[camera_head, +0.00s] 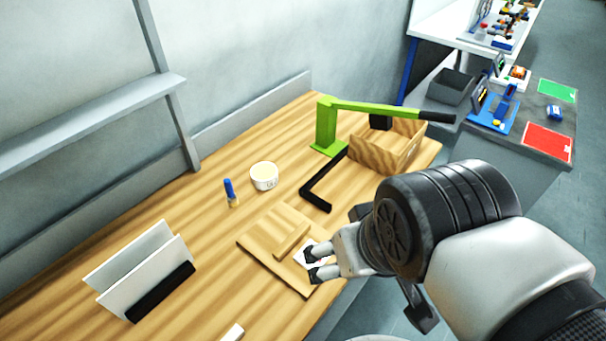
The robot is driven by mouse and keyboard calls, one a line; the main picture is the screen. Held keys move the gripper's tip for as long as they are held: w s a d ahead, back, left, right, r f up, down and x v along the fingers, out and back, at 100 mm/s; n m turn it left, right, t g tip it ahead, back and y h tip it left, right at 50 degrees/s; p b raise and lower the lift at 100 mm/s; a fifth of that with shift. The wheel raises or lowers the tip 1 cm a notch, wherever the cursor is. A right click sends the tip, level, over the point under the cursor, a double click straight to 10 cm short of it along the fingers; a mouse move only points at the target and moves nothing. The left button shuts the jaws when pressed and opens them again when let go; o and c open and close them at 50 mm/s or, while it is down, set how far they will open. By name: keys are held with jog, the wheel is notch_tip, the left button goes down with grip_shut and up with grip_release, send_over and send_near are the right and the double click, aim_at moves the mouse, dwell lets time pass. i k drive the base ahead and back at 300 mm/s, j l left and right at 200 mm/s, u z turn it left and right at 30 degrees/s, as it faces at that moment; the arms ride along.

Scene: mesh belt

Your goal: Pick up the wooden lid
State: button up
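The wooden lid (262,238) looks to be the flat square board with a raised wooden bar (291,241) across it, lying on the wooden table in the lower middle. My gripper (311,264) reaches in from the right, at the lid's right side. Its two fingertips are apart, with nothing seen between them. They are near the bar's right end, but not around it. Whether they touch the lid cannot be told. A small white patch (301,257) shows beside the fingertips, partly hidden by them. The gripper hides part of the lid's right edge.
An open wooden box (382,158) stands behind, under a green press arm (360,106). A white holder (135,262) is at left.

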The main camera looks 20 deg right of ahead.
aim_at(275, 240)
jog(key=i+l, duration=0.15)
jog(key=l, duration=0.15)
jog(key=i+l+u, duration=0.15)
jog(key=i+l, duration=0.2)
jog(key=l, duration=0.3)
jog(key=u, duration=2.1)
